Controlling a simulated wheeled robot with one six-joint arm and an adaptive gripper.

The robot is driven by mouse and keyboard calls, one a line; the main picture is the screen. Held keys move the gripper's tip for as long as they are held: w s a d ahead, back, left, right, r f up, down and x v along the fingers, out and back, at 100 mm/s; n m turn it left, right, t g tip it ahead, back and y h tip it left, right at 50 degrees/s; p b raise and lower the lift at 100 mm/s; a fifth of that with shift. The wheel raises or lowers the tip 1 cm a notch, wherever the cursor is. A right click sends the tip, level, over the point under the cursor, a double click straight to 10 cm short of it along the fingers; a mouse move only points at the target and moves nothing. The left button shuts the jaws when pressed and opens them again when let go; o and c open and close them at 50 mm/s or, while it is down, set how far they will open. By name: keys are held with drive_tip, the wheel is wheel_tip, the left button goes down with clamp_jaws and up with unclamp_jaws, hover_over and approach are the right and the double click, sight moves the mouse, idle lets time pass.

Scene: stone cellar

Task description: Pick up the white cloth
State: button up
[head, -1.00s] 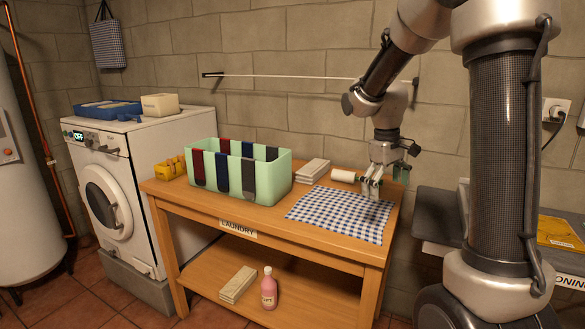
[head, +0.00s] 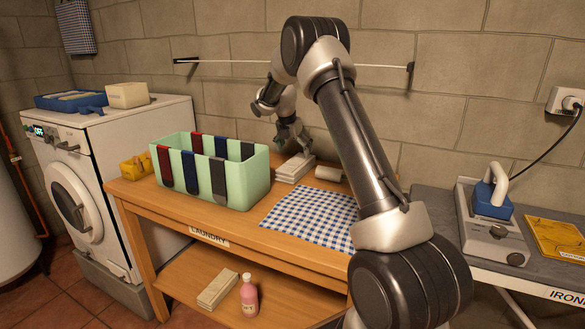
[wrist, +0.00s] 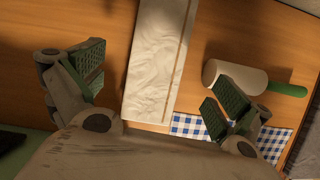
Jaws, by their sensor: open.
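The white cloth (head: 293,169) lies folded in a flat stack on the wooden table, right of the green bin. In the wrist view the white cloth (wrist: 155,55) is a pale rectangle with a tan stripe near one edge. My gripper (head: 290,143) is just above and behind it in the head view. In the wrist view my gripper (wrist: 155,88) is open and empty, its green-padded fingers on either side of the cloth. The gap between fingers and cloth is hard to judge.
A white roller (head: 329,173) with a green handle lies close right of the cloth. A blue checked cloth (head: 305,215) lies in front. The green bin (head: 240,185), with dark and red strips over its rim, stands left. A similar pale stack (head: 217,289) is on the lower shelf.

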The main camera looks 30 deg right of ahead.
sight(296, 162)
drive_tip(key=shift+d+f+n, duration=0.1)
drive_tip(key=shift+f+n, duration=0.3)
drive_tip(key=shift+f, duration=0.05)
drive_tip(key=x, duration=0.7)
drive_tip(key=shift+a+f, duration=0.15)
drive_tip(key=shift+a, duration=0.2)
drive_tip(key=c, duration=1.3)
